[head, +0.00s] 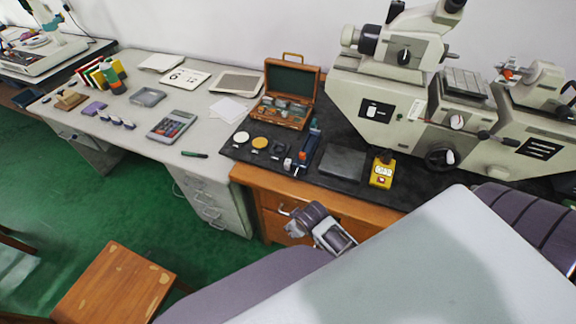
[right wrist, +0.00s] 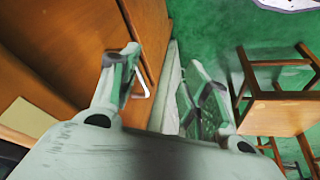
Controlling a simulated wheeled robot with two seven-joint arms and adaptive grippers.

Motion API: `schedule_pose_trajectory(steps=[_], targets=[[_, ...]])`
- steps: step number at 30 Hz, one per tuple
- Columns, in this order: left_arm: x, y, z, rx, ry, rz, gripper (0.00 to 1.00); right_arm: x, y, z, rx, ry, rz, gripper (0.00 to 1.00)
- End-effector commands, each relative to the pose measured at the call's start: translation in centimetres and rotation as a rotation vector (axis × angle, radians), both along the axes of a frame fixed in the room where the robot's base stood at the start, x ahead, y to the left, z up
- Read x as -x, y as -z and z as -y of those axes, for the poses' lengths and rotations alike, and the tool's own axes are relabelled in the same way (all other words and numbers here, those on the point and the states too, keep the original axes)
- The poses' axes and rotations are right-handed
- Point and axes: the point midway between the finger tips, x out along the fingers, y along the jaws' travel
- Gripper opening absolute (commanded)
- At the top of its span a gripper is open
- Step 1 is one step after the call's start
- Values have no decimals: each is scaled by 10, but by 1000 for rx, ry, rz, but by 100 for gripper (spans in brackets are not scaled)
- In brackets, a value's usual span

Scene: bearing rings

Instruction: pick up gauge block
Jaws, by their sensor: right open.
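My right gripper (head: 296,224) hangs low in front of the wooden cabinet, below the table top and near a drawer handle. In the right wrist view its two fingers (right wrist: 165,78) stand apart with nothing between them. I cannot pick out the gauge block for certain. An open brown wooden case (head: 287,98) with a green-lined lid stands on the dark mat and holds several small grey pieces, too small to tell apart. The gripper is well apart from the case. My left gripper is not in view.
The black mat (head: 240,152) bears a white disc (head: 241,137), a yellow disc (head: 260,143), a blue tool (head: 308,150), a dark plate (head: 342,161) and a yellow device (head: 382,171). A large grey machine (head: 390,90) stands behind. A wooden stool (head: 115,285) is on the green floor.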

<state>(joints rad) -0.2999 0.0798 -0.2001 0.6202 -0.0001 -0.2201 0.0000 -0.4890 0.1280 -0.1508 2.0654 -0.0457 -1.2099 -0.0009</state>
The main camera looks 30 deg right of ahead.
Motion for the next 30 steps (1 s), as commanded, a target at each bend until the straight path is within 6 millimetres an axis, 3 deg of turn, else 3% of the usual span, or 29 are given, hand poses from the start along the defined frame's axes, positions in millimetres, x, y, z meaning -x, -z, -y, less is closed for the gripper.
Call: schedule_pose_trajectory(steps=[6,18,30], targets=[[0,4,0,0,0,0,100,-1,-44,1,2,5,26,47],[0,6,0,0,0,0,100,-2,-91,3,10,6,65,47],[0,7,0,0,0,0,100,-59,-136,10,99,-40,294,47]])
